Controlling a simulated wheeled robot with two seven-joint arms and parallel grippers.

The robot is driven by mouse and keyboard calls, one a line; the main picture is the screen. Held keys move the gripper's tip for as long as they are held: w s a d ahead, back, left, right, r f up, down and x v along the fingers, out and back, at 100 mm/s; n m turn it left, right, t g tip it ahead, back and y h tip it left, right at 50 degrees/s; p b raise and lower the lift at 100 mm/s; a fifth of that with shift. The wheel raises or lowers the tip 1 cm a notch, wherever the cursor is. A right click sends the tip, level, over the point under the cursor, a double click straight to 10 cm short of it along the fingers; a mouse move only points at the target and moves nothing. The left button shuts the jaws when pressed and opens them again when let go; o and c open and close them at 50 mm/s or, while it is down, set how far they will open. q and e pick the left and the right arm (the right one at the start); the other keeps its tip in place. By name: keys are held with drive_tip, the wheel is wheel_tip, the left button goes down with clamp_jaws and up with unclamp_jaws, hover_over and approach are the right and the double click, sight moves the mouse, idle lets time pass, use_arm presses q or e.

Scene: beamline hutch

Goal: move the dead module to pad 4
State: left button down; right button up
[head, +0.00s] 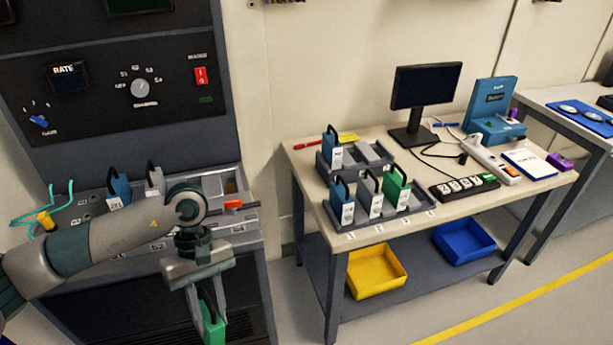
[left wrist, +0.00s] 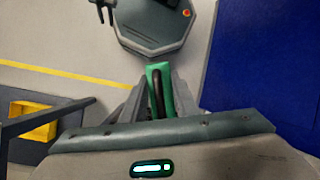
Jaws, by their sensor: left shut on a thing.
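My left gripper (head: 207,300) is shut on a green module (head: 214,331) by its black handle. The module hangs upright below the fingers, in front of the instrument rack and clear of the table. The left wrist view shows the green module (left wrist: 160,88) between the fingers. No mark in view tells whether it is the dead one. On the table, a front tray with pads numbered 1 to 4 holds a blue module (head: 342,204), a white one (head: 370,198) and a green one (head: 397,189). Pad 4 (head: 421,201), at its right end, looks empty. My right gripper is not in view.
A rear tray (head: 372,155) holds a blue module (head: 333,150). The rack at left holds a blue module (head: 118,190) and a white one (head: 156,179), beside open slots. A monitor (head: 426,86), cables and a power strip (head: 494,163) stand right of the trays. Yellow (head: 376,275) and blue bins sit below.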

use_arm(q)
drive_tip(key=s+a+f+m+y, duration=0.3)
drive_tip(key=a+f+m, duration=0.1)
drive_tip(key=m, duration=0.3)
drive_tip(key=shift+f+m+t, duration=0.3)
drive_tip(key=shift+f, duration=0.05)
drive_tip(key=shift+w, duration=0.1)
